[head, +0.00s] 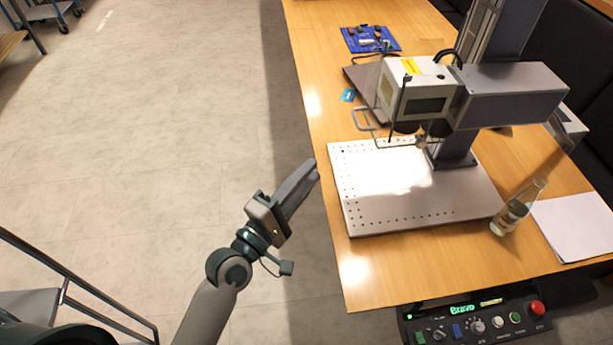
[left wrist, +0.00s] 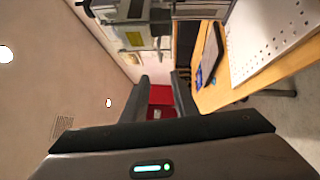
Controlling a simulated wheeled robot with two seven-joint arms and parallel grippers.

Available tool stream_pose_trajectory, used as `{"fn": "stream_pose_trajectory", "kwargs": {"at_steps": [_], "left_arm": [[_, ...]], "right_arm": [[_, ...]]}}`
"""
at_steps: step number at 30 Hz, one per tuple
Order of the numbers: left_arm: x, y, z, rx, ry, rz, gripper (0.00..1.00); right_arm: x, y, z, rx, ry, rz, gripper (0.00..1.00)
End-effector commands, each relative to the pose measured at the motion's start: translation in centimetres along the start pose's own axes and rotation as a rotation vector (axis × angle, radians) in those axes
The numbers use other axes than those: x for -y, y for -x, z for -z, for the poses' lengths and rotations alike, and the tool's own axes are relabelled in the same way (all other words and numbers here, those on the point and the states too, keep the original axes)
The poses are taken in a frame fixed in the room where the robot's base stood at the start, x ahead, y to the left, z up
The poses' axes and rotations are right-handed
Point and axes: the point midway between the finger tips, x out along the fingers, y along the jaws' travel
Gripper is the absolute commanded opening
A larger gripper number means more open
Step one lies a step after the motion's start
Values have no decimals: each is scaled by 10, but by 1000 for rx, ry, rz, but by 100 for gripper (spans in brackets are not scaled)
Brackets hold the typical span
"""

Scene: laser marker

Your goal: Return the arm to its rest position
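My left gripper (head: 308,176) is in the head view, over the floor just left of the table's left edge. It points up and to the right, towards the laser marker, and touches nothing. In the left wrist view its two fingers (left wrist: 161,90) stand apart with a gap between them, and nothing is held. A red thing shows through the gap, well beyond the fingers. The laser marker (head: 420,90) stands on the table, with its perforated plate (head: 400,212) below its head. My right gripper is not in view.
The wooden table (head: 318,110) holds a blue mat (head: 357,42) with small items, a blue card (head: 348,95), a bottle (head: 517,208) and white paper (head: 575,225). A control box (head: 478,318) with a red button sits at its front edge.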

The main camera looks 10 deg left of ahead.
Motion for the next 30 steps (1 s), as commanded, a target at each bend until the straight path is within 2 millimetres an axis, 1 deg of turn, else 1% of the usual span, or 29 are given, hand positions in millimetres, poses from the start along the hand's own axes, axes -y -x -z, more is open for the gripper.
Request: {"fn": "stream_pose_trajectory", "kwargs": {"at_steps": [11, 14, 17, 20, 23, 24, 26, 27, 29, 30], "left_arm": [[1, 0, 0, -1, -1, 2, 26], [9, -1, 2, -5, -12, 15, 26], [28, -1, 7, -16, -38, 49, 26], [62, 0, 16, -31, -88, 109, 26], [111, 5, 27, -47, -160, 196, 26], [133, 9, 32, -51, -194, 237, 26], [168, 16, 39, -55, -248, 303, 26], [192, 23, 44, -55, -285, 349, 26], [228, 35, 50, -50, -343, 418, 26], [252, 44, 54, -45, -382, 464, 26]], "right_arm": [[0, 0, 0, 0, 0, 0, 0], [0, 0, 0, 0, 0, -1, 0], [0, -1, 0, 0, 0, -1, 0], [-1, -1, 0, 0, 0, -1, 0], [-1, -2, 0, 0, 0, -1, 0], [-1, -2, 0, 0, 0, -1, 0], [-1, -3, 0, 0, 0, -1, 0], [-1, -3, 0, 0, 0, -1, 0], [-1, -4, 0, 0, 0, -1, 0], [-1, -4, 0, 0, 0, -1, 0]]}}
